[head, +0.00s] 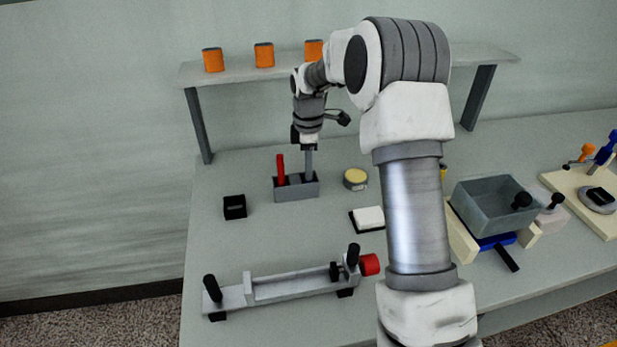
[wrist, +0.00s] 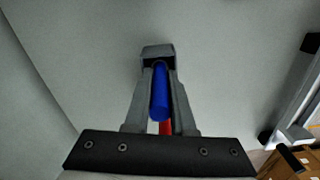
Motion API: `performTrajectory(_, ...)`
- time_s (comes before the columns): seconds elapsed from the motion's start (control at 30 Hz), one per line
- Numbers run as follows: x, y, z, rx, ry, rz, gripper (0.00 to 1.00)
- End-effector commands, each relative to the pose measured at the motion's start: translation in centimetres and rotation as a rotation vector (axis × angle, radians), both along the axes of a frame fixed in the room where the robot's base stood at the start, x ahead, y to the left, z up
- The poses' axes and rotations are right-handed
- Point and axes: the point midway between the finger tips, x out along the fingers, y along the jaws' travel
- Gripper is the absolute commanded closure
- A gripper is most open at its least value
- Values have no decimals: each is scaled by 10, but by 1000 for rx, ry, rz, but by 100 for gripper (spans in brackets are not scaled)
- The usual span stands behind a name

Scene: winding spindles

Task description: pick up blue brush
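The blue brush (wrist: 160,95) shows in the wrist view as a blue handle between the two grey fingers. My gripper (wrist: 160,72) is close against both sides of it and looks shut on it. In the head view, my gripper (head: 308,172) points straight down at the right part of a grey brush holder (head: 297,193). The fingers hide the blue brush there. The brush's lower end is hidden, and I cannot tell whether it is still in the holder. A red brush (head: 281,168) stands upright in the holder's left part; a bit of red shows behind the blue handle in the wrist view.
A small black block (head: 234,207) lies left of the holder. A yellow-topped round tin (head: 355,179) and a white pad (head: 368,218) are to its right. A shelf (head: 235,72) with orange spools is behind. A grey winding frame (head: 290,285) lies in front.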

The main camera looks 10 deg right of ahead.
Motion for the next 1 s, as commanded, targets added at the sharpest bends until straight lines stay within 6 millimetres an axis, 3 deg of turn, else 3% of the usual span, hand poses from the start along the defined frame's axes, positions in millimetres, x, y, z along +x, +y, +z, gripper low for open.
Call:
performTrajectory(0.03,0,0,0,0,0,0,88)
performTrajectory(0.1,0,0,0,0,0,0,100)
performTrajectory(0.57,1,0,5,0,-2,0,100)
performTrajectory(1.0,1,0,83,0,-3,0,100)
